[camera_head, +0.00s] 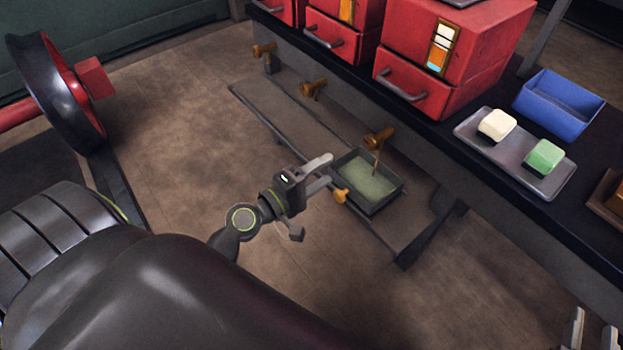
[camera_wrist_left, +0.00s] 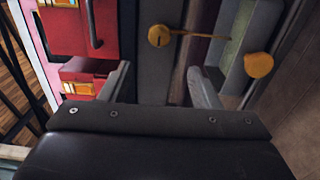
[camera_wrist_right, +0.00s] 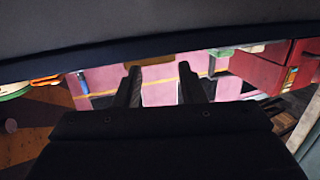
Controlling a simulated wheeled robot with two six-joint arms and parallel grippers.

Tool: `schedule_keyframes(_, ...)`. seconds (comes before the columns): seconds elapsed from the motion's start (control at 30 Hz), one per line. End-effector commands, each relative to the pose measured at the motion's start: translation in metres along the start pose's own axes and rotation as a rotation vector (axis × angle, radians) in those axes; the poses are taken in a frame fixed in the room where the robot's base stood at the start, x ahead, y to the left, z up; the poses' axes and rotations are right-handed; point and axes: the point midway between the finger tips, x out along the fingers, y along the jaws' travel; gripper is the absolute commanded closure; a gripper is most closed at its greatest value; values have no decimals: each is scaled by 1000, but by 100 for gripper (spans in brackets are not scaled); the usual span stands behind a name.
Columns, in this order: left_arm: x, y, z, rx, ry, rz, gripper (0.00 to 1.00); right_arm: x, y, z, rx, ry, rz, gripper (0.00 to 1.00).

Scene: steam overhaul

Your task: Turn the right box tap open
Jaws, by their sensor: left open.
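Three brass taps stick out along the bench front in the head view. The right one (camera_head: 379,138) is below the right red box (camera_head: 455,50). A thin line runs down from it toward a grey tray (camera_head: 398,194) of greenish content. A brass knob (camera_head: 340,195) is at the tray's near side. My left gripper (camera_head: 318,170) is open and empty, left of the right tap and apart from it. In the left wrist view the tap (camera_wrist_left: 159,36) is beyond the open fingers (camera_wrist_left: 160,88). My right gripper (camera_head: 590,335) is open at the lower right corner.
A lower shelf (camera_head: 280,125) carries the tray. On the bench are a metal plate (camera_head: 515,152) with a white and a green block, and a blue bin (camera_head: 560,103). A dark wheel (camera_head: 60,90) stands at left. The floor before the shelf is clear.

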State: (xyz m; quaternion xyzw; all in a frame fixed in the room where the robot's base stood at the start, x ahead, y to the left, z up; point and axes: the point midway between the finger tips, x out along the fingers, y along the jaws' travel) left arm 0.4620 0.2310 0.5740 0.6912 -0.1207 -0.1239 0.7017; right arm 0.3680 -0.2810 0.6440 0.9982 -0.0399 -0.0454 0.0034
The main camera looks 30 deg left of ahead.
Motion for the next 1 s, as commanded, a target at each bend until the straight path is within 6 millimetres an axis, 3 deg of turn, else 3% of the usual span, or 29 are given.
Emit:
schedule_keyframes(0.13, -14, -1, -1, 0, 1, -1, 44, 2, 0, -20, -18, 116, 4, 64)
schedule_keyframes(0.33, -23, 0, 0, -2, 0, 0, 44, 1, 0, -36, -31, 199, 6, 64)
schedule_keyframes(1.0, -25, 1, 0, 14, 3, 0, 44, 0, 0, -39, -34, 214, 6, 64)
